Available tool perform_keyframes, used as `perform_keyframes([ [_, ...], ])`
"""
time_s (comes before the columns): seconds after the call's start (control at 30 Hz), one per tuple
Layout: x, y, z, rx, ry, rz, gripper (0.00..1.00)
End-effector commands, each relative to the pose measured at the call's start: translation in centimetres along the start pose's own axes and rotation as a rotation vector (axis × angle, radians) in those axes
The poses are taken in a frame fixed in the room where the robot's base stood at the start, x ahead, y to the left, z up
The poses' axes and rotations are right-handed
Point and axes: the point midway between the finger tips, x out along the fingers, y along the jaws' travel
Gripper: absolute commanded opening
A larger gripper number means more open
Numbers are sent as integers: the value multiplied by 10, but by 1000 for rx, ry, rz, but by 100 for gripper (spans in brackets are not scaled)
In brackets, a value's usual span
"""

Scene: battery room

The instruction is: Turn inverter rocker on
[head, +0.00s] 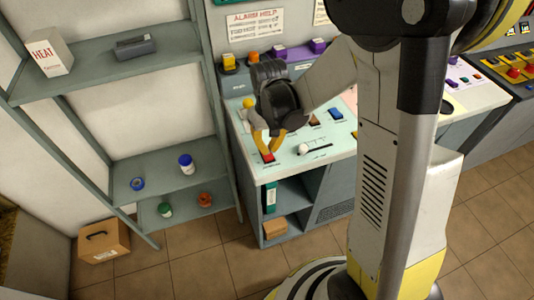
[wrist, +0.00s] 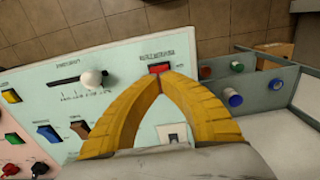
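A red rocker (wrist: 159,68) sits near the edge of the pale green console panel (wrist: 115,65), under a label too blurred to read surely. It also shows in the head view (head: 268,158) near the panel's front left corner. My gripper (wrist: 161,77) has two curved yellow fingers whose tips meet, with nothing seen between them. The tips are right at the red rocker and cover part of its near edge; I cannot tell whether they touch it. In the head view my gripper (head: 269,150) points down at the rocker. The rocker's tilt cannot be made out.
A slider with a white knob (wrist: 92,79) stands beside the rocker. A grey shelf rack (head: 150,165) with small items stands left of the console. Tiled floor (head: 205,262) is open in front.

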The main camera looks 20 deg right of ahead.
Motion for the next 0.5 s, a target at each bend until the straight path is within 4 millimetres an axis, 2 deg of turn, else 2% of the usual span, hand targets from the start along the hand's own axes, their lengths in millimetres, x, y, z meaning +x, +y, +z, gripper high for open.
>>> perform_keyframes([
  [0.5, 9, 0, 0, 0, 0, 0, 0],
])
